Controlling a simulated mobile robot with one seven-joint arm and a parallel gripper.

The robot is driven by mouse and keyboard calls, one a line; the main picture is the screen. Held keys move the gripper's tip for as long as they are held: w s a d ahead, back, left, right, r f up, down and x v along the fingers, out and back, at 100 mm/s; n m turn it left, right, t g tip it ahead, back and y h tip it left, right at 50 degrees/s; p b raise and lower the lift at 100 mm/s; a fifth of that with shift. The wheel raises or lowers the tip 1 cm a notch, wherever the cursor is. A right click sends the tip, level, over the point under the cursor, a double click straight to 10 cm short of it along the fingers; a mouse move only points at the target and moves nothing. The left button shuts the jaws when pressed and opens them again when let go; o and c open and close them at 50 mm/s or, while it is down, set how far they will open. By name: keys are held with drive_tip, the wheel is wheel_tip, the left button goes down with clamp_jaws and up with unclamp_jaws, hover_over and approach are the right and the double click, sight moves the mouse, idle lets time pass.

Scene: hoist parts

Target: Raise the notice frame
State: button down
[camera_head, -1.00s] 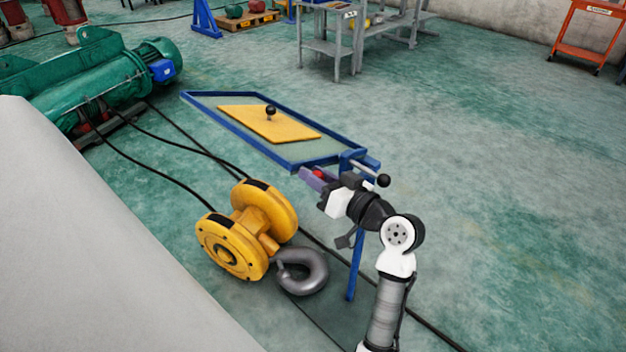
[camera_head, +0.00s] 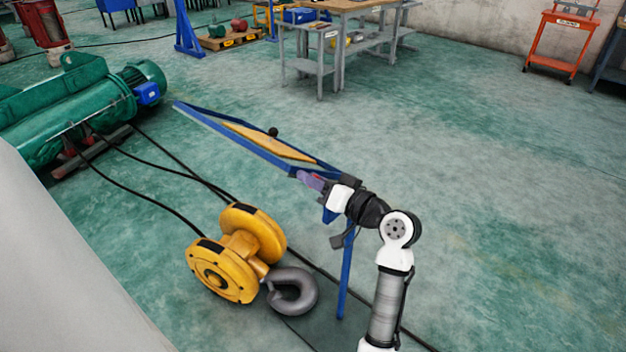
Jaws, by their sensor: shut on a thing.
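The notice frame (camera_head: 232,139) is a blue-rimmed panel on a blue post (camera_head: 346,275). I see it nearly edge-on and tilted, as a narrow slanting strip. A yellow plate (camera_head: 268,142) with a black knob (camera_head: 273,131) shows inside its rim. My gripper (camera_head: 311,181) is at the near right end of the frame, at its edge, shut on it.
A yellow pulley block (camera_head: 238,255) with a grey hook (camera_head: 293,290) lies below the frame. Black cables (camera_head: 185,172) run over the floor from a green hoist (camera_head: 75,105). A workbench (camera_head: 335,60) stands behind.

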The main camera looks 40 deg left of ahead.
drive_tip(key=shift+w+d+r, duration=0.1)
drive_tip(key=shift+w+r, duration=0.1)
drive_tip(key=shift+r, duration=0.15)
drive_tip(key=c, duration=1.4)
unclamp_jaws()
drive_tip(key=shift+o, duration=1.2)
drive_tip(key=shift+f, duration=0.15)
drive_tip(key=s+d+b, duration=0.1)
drive_tip(key=d+b, duration=0.3)
drive_tip(key=d, duration=0.9)
drive_tip(key=shift+d, duration=0.35)
